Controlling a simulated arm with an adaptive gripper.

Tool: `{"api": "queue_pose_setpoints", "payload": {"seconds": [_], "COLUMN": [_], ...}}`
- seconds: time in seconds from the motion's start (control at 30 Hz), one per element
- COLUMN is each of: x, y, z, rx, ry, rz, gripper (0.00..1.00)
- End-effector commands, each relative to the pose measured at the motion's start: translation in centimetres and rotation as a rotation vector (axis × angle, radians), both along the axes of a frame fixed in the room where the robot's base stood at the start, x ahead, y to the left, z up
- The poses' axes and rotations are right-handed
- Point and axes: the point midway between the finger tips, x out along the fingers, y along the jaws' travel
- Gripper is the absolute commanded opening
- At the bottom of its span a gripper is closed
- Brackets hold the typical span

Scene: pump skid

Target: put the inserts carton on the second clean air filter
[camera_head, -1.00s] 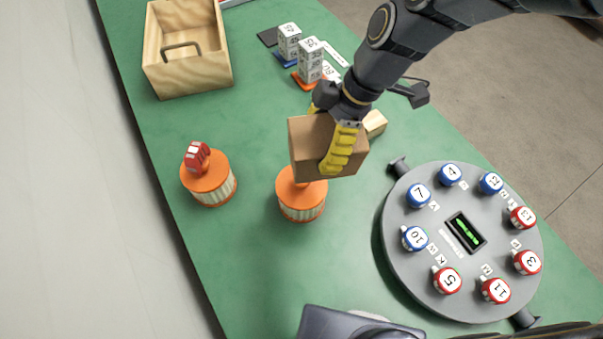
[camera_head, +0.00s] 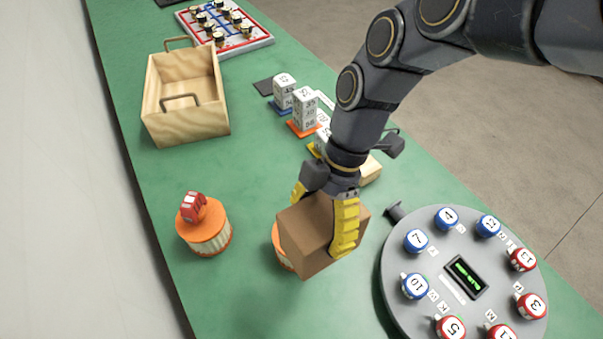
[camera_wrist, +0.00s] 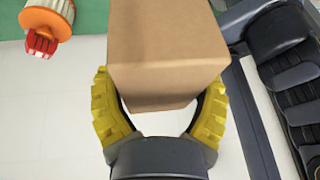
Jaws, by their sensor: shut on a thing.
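My gripper (camera_head: 325,215) has yellow fingers shut on the brown inserts carton (camera_head: 310,236), one finger on each side. In the wrist view the carton (camera_wrist: 166,50) sits between the fingers (camera_wrist: 160,105). In the head view the carton covers most of an orange-topped air filter (camera_head: 283,250); I cannot tell whether they touch. Another orange-topped filter (camera_head: 207,238) stands to the left, with a small red object (camera_head: 193,206) on top. It also shows in the wrist view (camera_wrist: 57,17). Which filter counts as second is not marked.
A grey round plate (camera_head: 400,262) with numbered red and blue knobs is at the right. A wooden box (camera_head: 188,126) stands at the upper left. White numbered blocks (camera_head: 306,112) and a wooden block (camera_head: 370,170) are behind the gripper. Green table (camera_head: 150,165) is bare around the left filter.

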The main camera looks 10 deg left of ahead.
Motion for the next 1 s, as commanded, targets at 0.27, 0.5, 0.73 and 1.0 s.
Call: {"api": "queue_pose_setpoints", "payload": {"seconds": [0.27,0.5,0.73,1.0], "x": [4.4,6.8,7.6,8.0], "y": [2.9,4.5,5.1,5.2], "z": [-2.9,-6.5,-7.6,-10.7], "rx": [-0.002,-0.001,0.001,-0.001], "ry": [0.004,0.001,0.000,-0.001], "rz": [0.000,0.000,-0.001,-0.001], "gripper": [0.38,0.38,0.38,0.38]}}
